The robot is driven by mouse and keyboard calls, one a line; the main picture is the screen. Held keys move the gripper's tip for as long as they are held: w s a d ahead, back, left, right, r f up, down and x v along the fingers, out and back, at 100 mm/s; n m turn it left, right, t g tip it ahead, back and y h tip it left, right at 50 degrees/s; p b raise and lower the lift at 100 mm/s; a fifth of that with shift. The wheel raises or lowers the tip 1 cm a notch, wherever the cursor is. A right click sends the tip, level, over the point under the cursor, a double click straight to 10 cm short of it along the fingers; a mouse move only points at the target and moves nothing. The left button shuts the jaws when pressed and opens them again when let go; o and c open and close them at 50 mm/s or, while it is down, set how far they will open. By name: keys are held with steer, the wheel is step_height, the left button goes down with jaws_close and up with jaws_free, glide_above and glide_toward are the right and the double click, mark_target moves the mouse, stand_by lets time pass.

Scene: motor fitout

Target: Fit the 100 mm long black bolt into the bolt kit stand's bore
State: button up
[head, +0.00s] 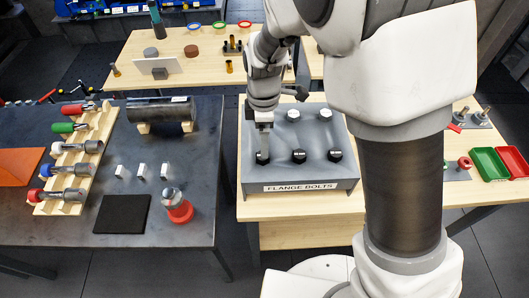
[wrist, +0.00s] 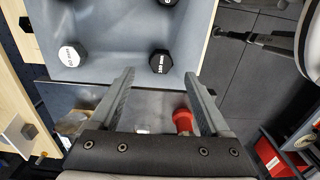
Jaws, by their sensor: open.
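The grey stand labelled FLANGE BOLTS (head: 345,184) holds black hex-headed bolts along its front row and white-headed ones behind. My gripper (head: 263,150) points down over the front-left black bolt (head: 263,158). In the wrist view a black bolt head marked 100 mm (wrist: 161,61) shows between and just beyond the two spread fingertips (wrist: 160,75). The gripper is open and empty; I cannot tell how far its tips are above the head. The bolt's shank is hidden in the stand. I cannot make out the bolt kit stand's bore.
A neighbouring bolt head (wrist: 69,56) stands beside the finger on the left of the wrist view. A red-based part (head: 179,208) is on the dark table to the left. Green and red trays (head: 488,164) and small fixtures (head: 481,117) are on the right.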

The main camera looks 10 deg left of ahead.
steer(key=shift+s+a+f+p, duration=0.1)
steer(key=shift+f+p, duration=0.3)
steer(key=shift+f, duration=2.45)
jaws_close()
